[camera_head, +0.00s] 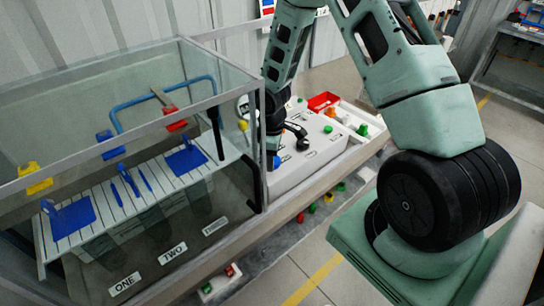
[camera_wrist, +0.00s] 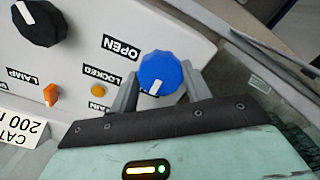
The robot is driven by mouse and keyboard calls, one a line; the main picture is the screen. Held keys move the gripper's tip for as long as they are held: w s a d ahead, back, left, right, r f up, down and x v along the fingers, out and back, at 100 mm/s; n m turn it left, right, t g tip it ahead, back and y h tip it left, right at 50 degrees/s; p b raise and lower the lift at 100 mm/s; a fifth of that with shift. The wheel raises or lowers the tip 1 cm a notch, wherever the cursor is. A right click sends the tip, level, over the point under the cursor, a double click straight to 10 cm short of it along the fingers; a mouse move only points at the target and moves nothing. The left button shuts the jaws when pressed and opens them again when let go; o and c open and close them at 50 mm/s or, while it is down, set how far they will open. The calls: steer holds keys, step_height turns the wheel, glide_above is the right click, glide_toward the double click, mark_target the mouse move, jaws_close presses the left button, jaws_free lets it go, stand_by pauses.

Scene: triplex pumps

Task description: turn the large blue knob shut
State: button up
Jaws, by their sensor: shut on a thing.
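The large blue knob (camera_wrist: 160,73) sits on a white panel in the wrist view, with a white pointer mark on its lower part. My gripper (camera_wrist: 162,88) has a finger on each side of the knob and is shut on it. In the head view a small part of the blue knob (camera_head: 276,162) shows below my gripper (camera_head: 273,148), at the left end of the white panel. The fingertips are mostly hidden there. An OPEN label (camera_wrist: 121,47) and a LOCKED label (camera_wrist: 102,76) are beside the knob.
A black knob (camera_wrist: 38,22), an orange switch (camera_wrist: 51,95) and a round orange button (camera_wrist: 98,90) are on the same panel. A glass-walled case (camera_head: 130,85) with blue and yellow parts stands left of my gripper. A red bin (camera_head: 323,101) lies beyond the panel.

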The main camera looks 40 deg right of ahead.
stand_by(0.3)
steer(key=o, duration=1)
step_height(320, 180, up, 18)
steer(key=shift+f+b, duration=0.25)
steer(key=shift+b, duration=0.85)
